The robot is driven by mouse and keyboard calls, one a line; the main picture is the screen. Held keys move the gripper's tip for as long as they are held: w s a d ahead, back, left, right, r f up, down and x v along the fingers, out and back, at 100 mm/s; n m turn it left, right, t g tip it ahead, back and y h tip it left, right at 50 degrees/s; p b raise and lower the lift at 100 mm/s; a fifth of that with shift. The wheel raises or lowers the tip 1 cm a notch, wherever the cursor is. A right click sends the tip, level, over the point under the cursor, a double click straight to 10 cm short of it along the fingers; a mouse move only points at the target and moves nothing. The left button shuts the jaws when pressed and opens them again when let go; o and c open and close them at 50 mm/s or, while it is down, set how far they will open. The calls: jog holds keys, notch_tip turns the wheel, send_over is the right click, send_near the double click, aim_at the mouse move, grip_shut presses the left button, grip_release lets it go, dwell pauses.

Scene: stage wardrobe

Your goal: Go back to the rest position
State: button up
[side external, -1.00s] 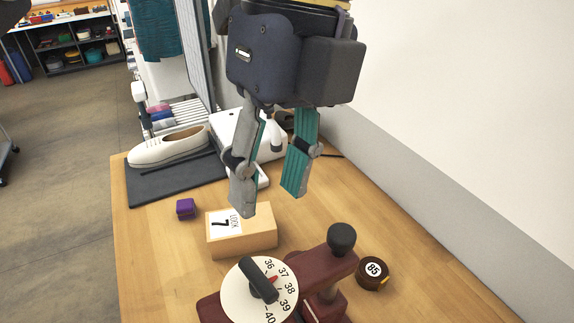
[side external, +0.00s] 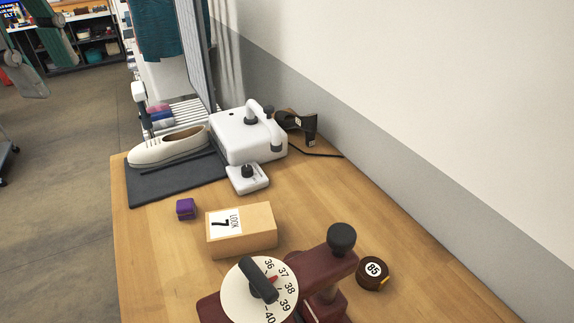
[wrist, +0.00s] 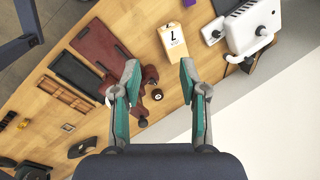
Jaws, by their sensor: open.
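My gripper (wrist: 159,76) is open and empty in the wrist view, its two teal-padded fingers apart. It hangs high above the wooden table (wrist: 95,110), with nothing between the fingertips. In the side external view only parts of the fingers show at the top left corner, in front of the distant shelves; the rest of my gripper is outside that picture.
On the table (side external: 175,270) stand a dark red device with a numbered dial (side external: 262,292), a box marked 7 (side external: 245,235), a small purple box (side external: 186,209), a round tape marked 85 (side external: 373,272), a white machine (side external: 240,138) and a cream shoe (side external: 168,148) on a dark mat. A white wall bounds the right.

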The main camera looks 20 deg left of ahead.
jog(key=s+a+f+n+t, duration=0.1)
jog(key=s+a+f+n, duration=0.4)
jog(key=a, duration=0.4)
jog(key=a+f+n+t+h, duration=0.1)
jog(key=a+f+n, duration=0.3)
jog(key=f+n, duration=0.6)
notch_tip(320, 180, down, 2)
jog(key=shift+s+f+t, duration=0.15)
jog(key=shift+s+t, duration=0.15)
jog(key=shift+t, duration=0.3)
